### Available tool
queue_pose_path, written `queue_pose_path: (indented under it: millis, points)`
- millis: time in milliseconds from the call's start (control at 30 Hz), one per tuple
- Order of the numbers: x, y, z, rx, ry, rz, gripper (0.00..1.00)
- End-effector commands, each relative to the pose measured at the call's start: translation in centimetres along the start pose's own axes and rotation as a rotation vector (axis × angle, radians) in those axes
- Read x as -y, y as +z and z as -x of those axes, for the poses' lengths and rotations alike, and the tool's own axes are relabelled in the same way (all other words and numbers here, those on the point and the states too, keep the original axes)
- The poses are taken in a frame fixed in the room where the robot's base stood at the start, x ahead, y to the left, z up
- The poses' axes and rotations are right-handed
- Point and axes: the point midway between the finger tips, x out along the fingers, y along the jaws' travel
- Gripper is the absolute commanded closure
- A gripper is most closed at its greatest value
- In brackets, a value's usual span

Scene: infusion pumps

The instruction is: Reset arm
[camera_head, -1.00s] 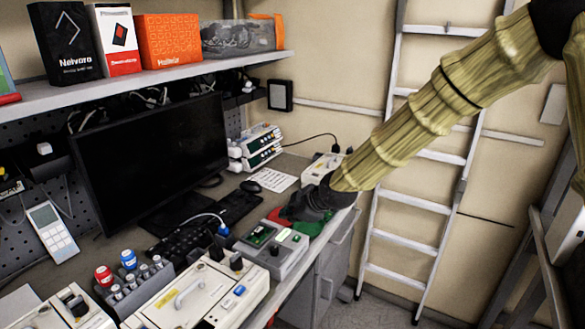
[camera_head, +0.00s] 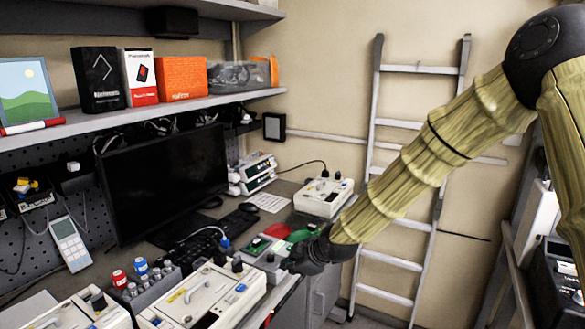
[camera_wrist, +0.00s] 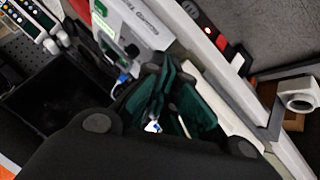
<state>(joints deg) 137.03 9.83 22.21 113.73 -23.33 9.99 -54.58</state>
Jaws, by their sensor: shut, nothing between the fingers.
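My gripper (camera_head: 298,262) is at the end of my arm, low over the front edge of the desk. In the head view it is dark, small and partly hidden by the wrist. In the wrist view its dark green fingers (camera_wrist: 165,98) are together and hold nothing. A grey device with a green display (camera_head: 258,250) lies just left of the gripper in the head view. A pale device with a green display (camera_wrist: 135,30) shows beyond the fingers in the wrist view.
White pump-like boxes (camera_head: 205,298) line the desk's front, beside a rack of bottles (camera_head: 145,290). A monitor (camera_head: 165,185) stands behind. Another white box (camera_head: 323,197) is at the desk's far end. A ladder (camera_head: 385,238) leans on the wall.

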Motion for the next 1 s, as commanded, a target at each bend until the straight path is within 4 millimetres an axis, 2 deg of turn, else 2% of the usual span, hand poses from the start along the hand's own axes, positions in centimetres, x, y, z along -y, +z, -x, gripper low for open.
queue_pose_path:
  millis: [267,367,467,600,767,1000]
  points:
    - [4.8,4.2,-2.2,0.042,-0.045,-0.143,1.0]
    - [7.1,6.3,-3.0,0.066,-0.063,-0.215,1.0]
    - [10.4,9.2,-3.9,0.103,-0.086,-0.312,1.0]
    - [16.4,14.3,-4.7,0.177,-0.116,-0.487,1.0]
    - [23.8,20.0,-4.5,0.283,-0.136,-0.693,1.0]
    - [35.0,27.8,-1.9,0.47,-0.127,-0.986,1.0]
